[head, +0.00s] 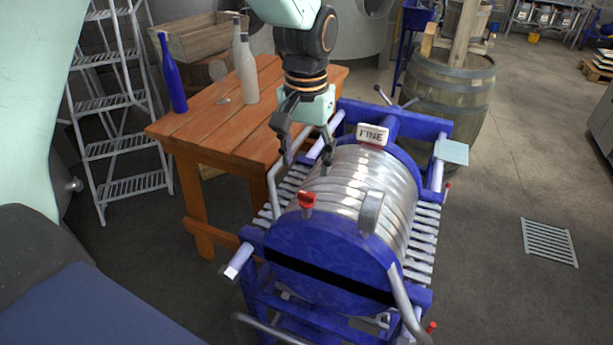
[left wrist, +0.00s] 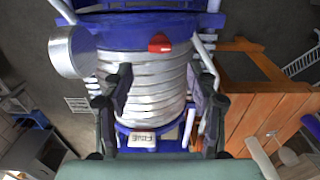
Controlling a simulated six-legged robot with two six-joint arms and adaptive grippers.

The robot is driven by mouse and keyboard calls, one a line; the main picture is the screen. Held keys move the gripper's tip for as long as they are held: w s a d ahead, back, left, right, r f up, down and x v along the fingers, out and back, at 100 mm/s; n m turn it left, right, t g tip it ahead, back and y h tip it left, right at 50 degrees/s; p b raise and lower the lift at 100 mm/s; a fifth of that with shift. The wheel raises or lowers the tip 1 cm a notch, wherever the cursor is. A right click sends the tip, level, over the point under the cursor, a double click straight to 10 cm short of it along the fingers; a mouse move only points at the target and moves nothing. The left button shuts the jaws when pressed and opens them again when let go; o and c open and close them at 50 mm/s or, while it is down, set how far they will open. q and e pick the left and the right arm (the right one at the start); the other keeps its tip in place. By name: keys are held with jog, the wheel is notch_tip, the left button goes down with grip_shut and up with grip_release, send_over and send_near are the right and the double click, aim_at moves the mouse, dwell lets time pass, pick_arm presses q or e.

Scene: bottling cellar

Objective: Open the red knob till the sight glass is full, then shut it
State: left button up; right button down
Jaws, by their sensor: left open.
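The red knob (head: 307,200) stands on top of the blue front plate of a filter (head: 325,262) with a row of silver plates. In the left wrist view the red knob (left wrist: 160,43) lies ahead of the fingers, between their lines. My left gripper (head: 306,152) is open and empty, above the silver plates and behind the knob, apart from it. Its two fingers (left wrist: 159,85) also show in the left wrist view. A short silver cylinder (head: 370,213) stands right of the knob; I cannot tell whether it is the sight glass, and no fill level is readable. My right gripper is out of view.
A "FINE" sign (head: 372,135) sits at the filter's back end. A wooden table (head: 215,130) at the left bears a blue bottle (head: 172,75) and pale bottles (head: 246,70). A barrel (head: 450,90) stands behind. Another red part (head: 432,326) sits low at the filter's front right.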

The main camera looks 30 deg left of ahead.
pick_arm(q)
notch_tip(320, 180, up, 4)
jog(key=shift+w+r, duration=0.1)
jog(key=shift+r, duration=0.1)
dwell(0.3)
